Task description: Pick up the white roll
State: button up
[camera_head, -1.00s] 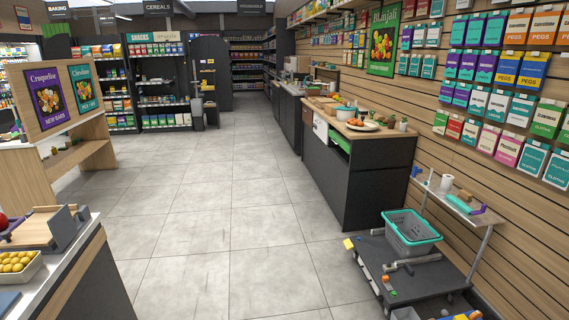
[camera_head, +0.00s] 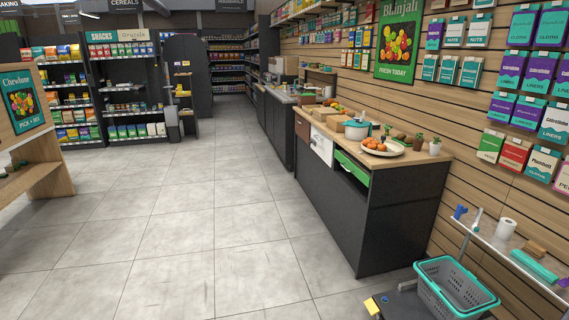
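The white roll (camera_head: 506,228) stands upright on a narrow pale wall shelf (camera_head: 488,240) at the lower right. A white and blue bottle-like item stands just left of it, and a brown block lies to its right. The roll is in plain view and nothing holds it. My gripper is not in view.
A grey basket with a teal rim (camera_head: 456,262) sits below the shelf on a dark low cart (camera_head: 398,306). A dark counter (camera_head: 330,205) with a wooden top stands left of it. The tiled floor (camera_head: 190,220) on the left is open.

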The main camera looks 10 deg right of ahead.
aim_at(506, 226)
jog(key=i+z, duration=0.1)
jog(key=i, duration=0.7)
jog(key=i+j, duration=0.15)
jog(key=i, duration=0.7)
jog(key=i+z, duration=0.25)
jog(key=z, duration=0.15)
jog(key=i+z, duration=0.4)
jog(key=i+j+z, duration=0.1)
jog(key=z, duration=0.25)
jog(key=i+j+z, duration=0.2)
jog(key=z, duration=0.2)
jog(key=i+j+z, duration=0.25)
jog(key=i+z, duration=0.25)
jog(key=i+j+z, duration=0.25)
jog(key=z, duration=0.25)
jog(key=j, duration=0.1)
